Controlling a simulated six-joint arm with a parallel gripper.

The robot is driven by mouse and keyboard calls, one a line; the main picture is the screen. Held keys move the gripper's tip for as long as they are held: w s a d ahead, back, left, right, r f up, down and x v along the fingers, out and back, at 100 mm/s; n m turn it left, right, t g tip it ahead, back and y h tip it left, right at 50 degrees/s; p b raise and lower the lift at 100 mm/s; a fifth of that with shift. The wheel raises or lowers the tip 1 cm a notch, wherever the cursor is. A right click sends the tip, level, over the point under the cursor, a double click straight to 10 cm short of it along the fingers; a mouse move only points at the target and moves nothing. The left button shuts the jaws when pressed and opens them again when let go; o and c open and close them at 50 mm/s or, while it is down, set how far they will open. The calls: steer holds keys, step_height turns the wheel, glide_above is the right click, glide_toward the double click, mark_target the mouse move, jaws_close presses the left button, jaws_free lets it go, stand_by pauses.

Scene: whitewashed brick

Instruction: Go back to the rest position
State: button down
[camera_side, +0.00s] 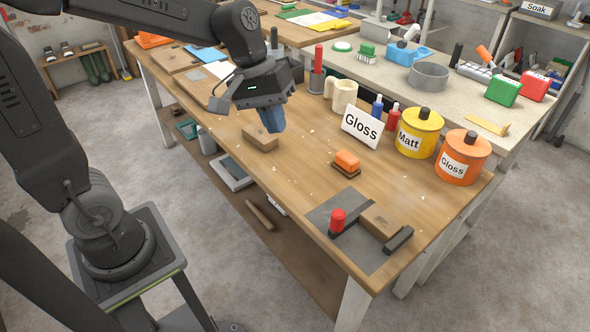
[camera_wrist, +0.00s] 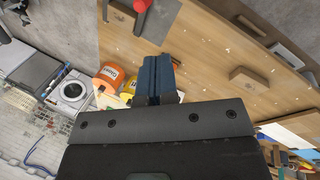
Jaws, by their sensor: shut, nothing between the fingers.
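My gripper (camera_side: 274,120) is shut and empty, with its blue fingers together and pointing down over the wooden workbench (camera_side: 230,140). In the side view the fingertips overlap a tan wooden block (camera_side: 260,137); I cannot tell from this view how far above or beside it they are. In the wrist view the shut blue fingers (camera_wrist: 157,72) show at the centre, and a tan block (camera_wrist: 249,81) lies on the bench to their right, apart from them.
An orange-topped brush (camera_side: 346,161), a Gloss sign (camera_side: 361,126), a yellow Matt tin (camera_side: 420,133) and an orange Gloss tin (camera_side: 462,157) stand right of my gripper. A red-handled piece (camera_side: 337,220) stands on a grey plate (camera_side: 365,250) at the front. Bare bench lies between.

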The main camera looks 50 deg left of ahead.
steer(key=s+a+r+m+t+y, duration=0.1)
steer(key=s+m, duration=0.5)
steer(key=s, duration=0.6)
steer(key=r+t+y, duration=0.1)
steer(key=t+y, duration=0.1)
steer(key=shift+a+r+m+t, duration=0.15)
steer(key=shift+r+m+t, duration=0.15)
steer(key=shift+t, duration=0.1)
